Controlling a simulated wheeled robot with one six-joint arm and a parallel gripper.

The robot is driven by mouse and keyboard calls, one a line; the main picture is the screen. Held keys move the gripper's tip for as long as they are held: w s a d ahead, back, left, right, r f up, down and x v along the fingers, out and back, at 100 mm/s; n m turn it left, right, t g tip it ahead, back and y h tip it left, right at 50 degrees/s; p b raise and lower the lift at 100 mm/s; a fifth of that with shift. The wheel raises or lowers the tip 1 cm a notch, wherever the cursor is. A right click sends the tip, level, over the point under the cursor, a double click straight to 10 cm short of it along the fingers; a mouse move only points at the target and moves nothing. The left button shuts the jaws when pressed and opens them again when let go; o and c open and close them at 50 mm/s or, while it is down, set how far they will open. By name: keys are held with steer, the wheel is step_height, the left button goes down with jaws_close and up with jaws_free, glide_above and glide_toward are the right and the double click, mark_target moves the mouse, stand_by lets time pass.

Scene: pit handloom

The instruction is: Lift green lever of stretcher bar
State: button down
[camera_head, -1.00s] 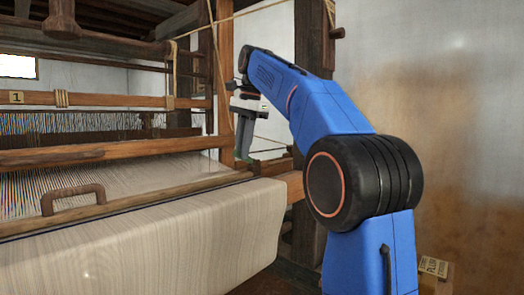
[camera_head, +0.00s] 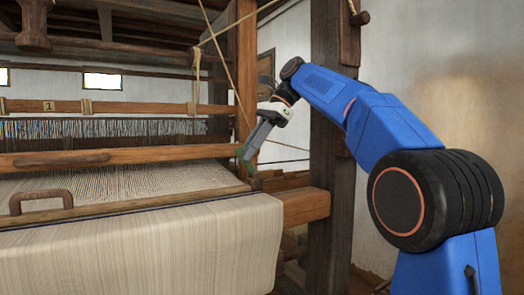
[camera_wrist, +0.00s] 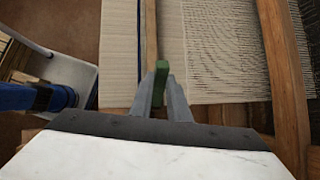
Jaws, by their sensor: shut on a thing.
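My gripper (camera_head: 247,152) is at the right end of the loom's cloth, pointing down and left. In the wrist view my gripper (camera_wrist: 162,92) has its two grey fingers closed on the green lever (camera_wrist: 161,72), whose upper part shows between and just beyond the fingertips. In the head view only a small bit of green shows at the fingertips. A narrow wooden bar (camera_wrist: 149,35) crosses the cloth beside the lever; it also shows in the head view (camera_head: 120,212). The fingers hide the lever's lower part, so its joint to the bar cannot be seen.
Woven cloth (camera_head: 140,245) hangs over the loom's front. A wooden handle (camera_head: 40,195) stands at its left. A wooden beam (camera_head: 120,157) runs across behind the bar. A thick dark post (camera_head: 330,130) stands to the right, close to my arm, and cords hang above my gripper.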

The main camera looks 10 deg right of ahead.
stand_by(0.4)
steer(key=c, duration=1.7)
jaws_free()
steer(key=shift+o, duration=0.2)
steer(key=shift+r, duration=0.1)
